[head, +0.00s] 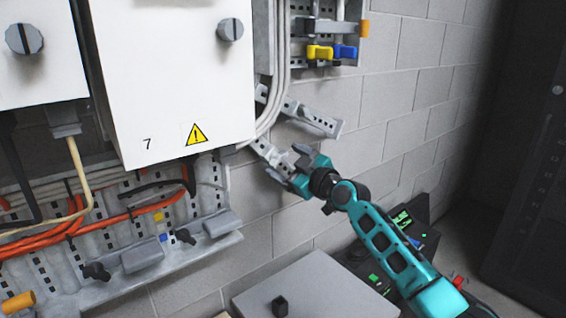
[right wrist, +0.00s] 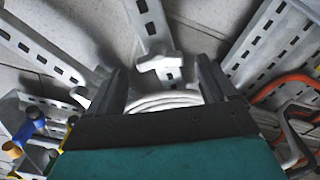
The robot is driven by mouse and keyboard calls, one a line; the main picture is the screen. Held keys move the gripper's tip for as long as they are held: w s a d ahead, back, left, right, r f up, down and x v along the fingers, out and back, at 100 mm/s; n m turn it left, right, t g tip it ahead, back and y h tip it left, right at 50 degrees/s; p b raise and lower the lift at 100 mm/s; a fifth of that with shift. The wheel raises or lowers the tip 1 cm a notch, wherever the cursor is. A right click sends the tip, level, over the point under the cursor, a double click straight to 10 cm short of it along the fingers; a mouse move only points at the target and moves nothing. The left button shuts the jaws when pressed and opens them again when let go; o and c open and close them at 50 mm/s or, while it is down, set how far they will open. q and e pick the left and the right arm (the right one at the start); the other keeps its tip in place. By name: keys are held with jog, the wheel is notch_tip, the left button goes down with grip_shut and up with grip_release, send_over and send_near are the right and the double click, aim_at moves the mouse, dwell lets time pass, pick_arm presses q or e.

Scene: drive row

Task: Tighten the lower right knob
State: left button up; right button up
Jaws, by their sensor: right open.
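A grey round knob (head: 230,30) sits on the right side of the white cabinet (head: 180,90) marked 7. Another grey knob (head: 24,38) is on the neighbouring white box. Small black knobs (head: 97,271) (head: 185,236) sit on the slotted rail below. I cannot tell which is the lower right knob. My right gripper (head: 288,163) is open and empty, right of and below the cabinet's lower right corner, well below its knob. In the right wrist view, a pale T-shaped piece (right wrist: 158,62) on a slotted strip shows beyond the open fingers (right wrist: 162,85). My left gripper is out of view.
Slotted metal brackets (head: 313,118) and grey cables (head: 280,90) are close to my right gripper. Blue and yellow handles (head: 345,52) (head: 320,52) are above it. Orange cables (head: 75,222) run below the cabinet. A grey box top (head: 320,290) is at the bottom.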

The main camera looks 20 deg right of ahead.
jog(key=shift+x, duration=0.95)
jog(key=shift+c, duration=0.2)
jog(key=c, duration=1)
